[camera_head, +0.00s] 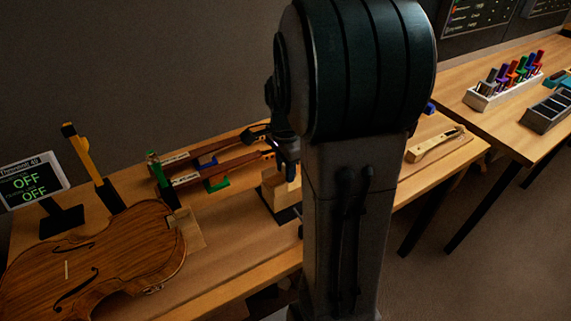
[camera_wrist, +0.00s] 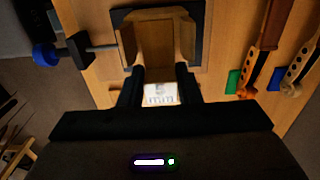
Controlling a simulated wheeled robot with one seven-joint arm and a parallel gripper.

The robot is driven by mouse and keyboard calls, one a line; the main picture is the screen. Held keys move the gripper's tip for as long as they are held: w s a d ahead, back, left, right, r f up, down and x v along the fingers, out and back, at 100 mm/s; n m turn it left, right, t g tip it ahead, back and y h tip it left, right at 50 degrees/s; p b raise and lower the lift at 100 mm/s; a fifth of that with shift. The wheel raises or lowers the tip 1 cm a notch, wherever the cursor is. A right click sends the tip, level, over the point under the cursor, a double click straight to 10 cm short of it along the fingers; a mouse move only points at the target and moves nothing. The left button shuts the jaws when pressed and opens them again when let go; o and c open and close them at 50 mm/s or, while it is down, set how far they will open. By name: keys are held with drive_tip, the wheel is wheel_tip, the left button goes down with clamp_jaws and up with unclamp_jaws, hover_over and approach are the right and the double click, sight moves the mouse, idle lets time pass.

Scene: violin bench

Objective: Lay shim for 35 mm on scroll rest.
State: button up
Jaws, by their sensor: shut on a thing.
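My gripper (camera_wrist: 159,88) is shut on a small pale shim with a white printed label (camera_wrist: 160,95); the print is too small to read. The scroll rest, a U-shaped wooden cradle (camera_wrist: 187,38) on a dark base, lies just beyond the fingertips in the wrist view. The shim is at the cradle's near, open end; whether it touches the cradle I cannot tell. In the head view the cradle (camera_head: 272,190) stands on the bench, partly hidden by my arm. My gripper (camera_head: 289,168) is above it, mostly hidden.
Two violin necks (camera_head: 235,165) lie left of the cradle on green and blue supports. A violin body (camera_head: 100,260) and a display (camera_head: 33,182) are further left. A blue-knobbed screw (camera_wrist: 45,54) reaches towards the cradle. A white rack (camera_head: 500,92) stands on the right bench.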

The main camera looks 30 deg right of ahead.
drive_tip(key=shift+f+b, duration=0.3)
drive_tip(key=shift+f, duration=0.45)
drive_tip(key=o, duration=1)
drive_tip(key=shift+o, duration=0.2)
drive_tip(key=shift+r, duration=0.15)
wheel_tip(320, 180, up, 14)
drive_tip(key=shift+f, duration=0.2)
